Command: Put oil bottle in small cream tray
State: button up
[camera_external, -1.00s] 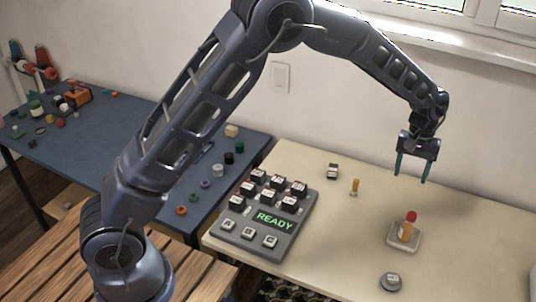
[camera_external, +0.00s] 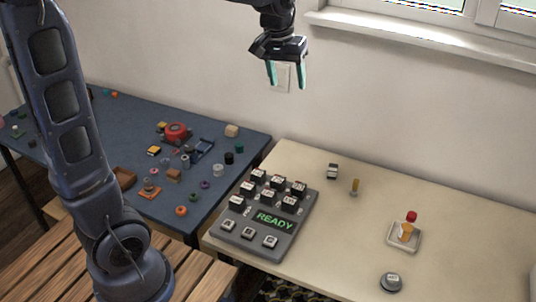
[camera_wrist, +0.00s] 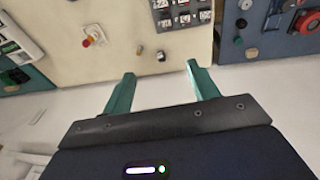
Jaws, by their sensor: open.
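The oil bottle (camera_external: 405,232), amber with a red cap (camera_external: 411,216), is in the small cream tray (camera_external: 393,245) on the right of the cream table. The bottle looks slightly tilted; I cannot tell exactly how it rests. In the wrist view the red-capped bottle (camera_wrist: 87,42) shows at upper left, far from my fingers. My gripper (camera_external: 287,76) is open and empty, high in front of the wall, left of and well apart from the tray. Its two green fingers (camera_wrist: 160,72) show spread in the wrist view with nothing between them.
A grey keypad panel (camera_external: 262,219) reading READY stands at the cream table's left. A small black-and-white block (camera_external: 333,171), a yellow-topped piece (camera_external: 355,187) and a round grey button (camera_external: 391,281) are on the cream table. A blue table (camera_external: 80,150) holds several small parts.

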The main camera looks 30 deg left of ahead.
jog(key=s+a+t, duration=0.1)
jog(key=s+a, duration=0.8)
jog(key=s, duration=0.2)
jog(key=s+a+t+y, duration=0.1)
jog(key=s+a+t, duration=0.1)
jog(key=s+a, duration=0.7)
jog(key=s, duration=0.3)
jog(key=shift+s+a+f, duration=0.15)
jog(key=shift+a+f, duration=0.05)
jog(key=shift+f, duration=0.05)
